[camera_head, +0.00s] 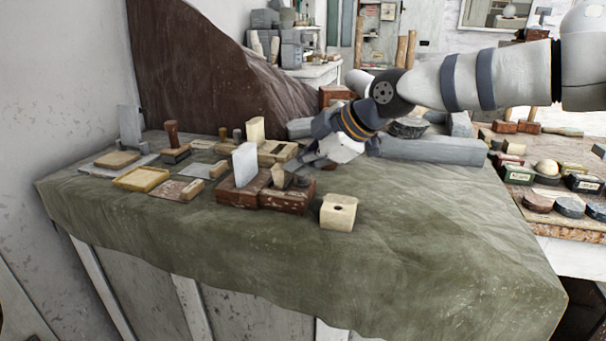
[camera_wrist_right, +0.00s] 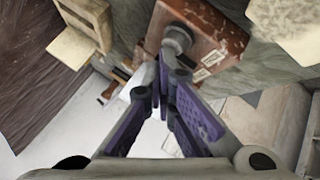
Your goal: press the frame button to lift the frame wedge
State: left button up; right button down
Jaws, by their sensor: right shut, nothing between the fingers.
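A red-brown box (camera_head: 288,201) stands on the cloth-covered table, with small dark pieces on top; one (camera_head: 278,178) looks wedge-like. I cannot tell for sure which piece is the frame wedge. In the right wrist view the red-brown box (camera_wrist_right: 212,32) has pale labels and a round grey knob (camera_wrist_right: 178,39), which looks like the button. My right gripper (camera_head: 296,166) is shut and empty, low over the box. In the right wrist view its fingertips (camera_wrist_right: 164,72) meet close to the knob; I cannot tell whether they touch it. My left gripper is not in view.
A pale block with a hole (camera_head: 338,212) stands right of the box. A yellow tray (camera_head: 141,179) and several small blocks lie left. The green cloth (camera_head: 430,245) is bare at front right.

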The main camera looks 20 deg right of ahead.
aim_at(301, 178)
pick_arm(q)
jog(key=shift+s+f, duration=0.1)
pick_arm(e)
jog(key=shift+s+f+g, duration=0.2)
jog(key=shift+f+g, duration=0.1)
jog(key=shift+f, duration=0.55)
jog(key=shift+r, duration=0.15)
jog(key=shift+w+r, duration=0.3)
jog(key=shift+r, duration=0.65)
jog(key=shift+r+p, duration=0.45)
jog(key=shift+r, duration=2.4)
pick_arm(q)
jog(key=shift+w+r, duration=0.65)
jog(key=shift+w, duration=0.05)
